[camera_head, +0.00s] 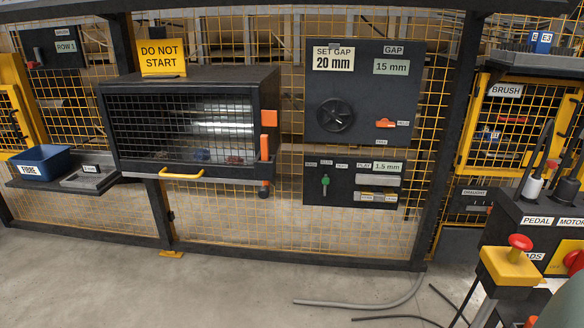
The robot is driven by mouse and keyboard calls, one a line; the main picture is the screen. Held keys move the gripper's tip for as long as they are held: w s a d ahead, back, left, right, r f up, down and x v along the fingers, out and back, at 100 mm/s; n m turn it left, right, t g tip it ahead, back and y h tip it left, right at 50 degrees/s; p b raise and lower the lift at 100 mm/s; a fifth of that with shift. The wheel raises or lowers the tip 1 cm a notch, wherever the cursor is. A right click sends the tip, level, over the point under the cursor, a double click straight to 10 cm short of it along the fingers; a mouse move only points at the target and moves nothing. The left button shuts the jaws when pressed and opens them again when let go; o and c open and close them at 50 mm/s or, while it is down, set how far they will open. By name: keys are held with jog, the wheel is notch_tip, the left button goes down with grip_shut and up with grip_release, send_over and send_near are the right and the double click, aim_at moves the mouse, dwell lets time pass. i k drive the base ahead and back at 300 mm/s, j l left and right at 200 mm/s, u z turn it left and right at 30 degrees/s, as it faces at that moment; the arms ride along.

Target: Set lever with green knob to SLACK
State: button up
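The lever with the green knob (325,180) is on the lower dark panel (313,196), below the large gap panel. The knob sits at the top of a short pale upright piece. A row of small labels (326,163) runs above the knob, too small to read, so I cannot tell which one says SLACK. The knob appears nearest the middle label. My gripper is not in view.
The upper panel (345,90) has a black handwheel (334,115) and an orange lever (385,123). A meshed cabinet (190,125) with a "DO NOT START" sign stands left. A yellow post with a red button (519,243) is front right. Hoses (375,303) lie on otherwise open floor.

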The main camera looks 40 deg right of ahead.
aim_at(326, 181)
jog(key=i+z, duration=0.2)
jog(key=z, duration=0.25)
jog(key=i+z, duration=0.2)
jog(key=z, duration=0.3)
jog(key=i+j+z, duration=0.15)
jog(key=z, duration=0.3)
jog(key=i+j+z, duration=0.7)
jog(key=j, duration=0.3)
jog(key=i+j, duration=0.3)
jog(key=j, duration=0.25)
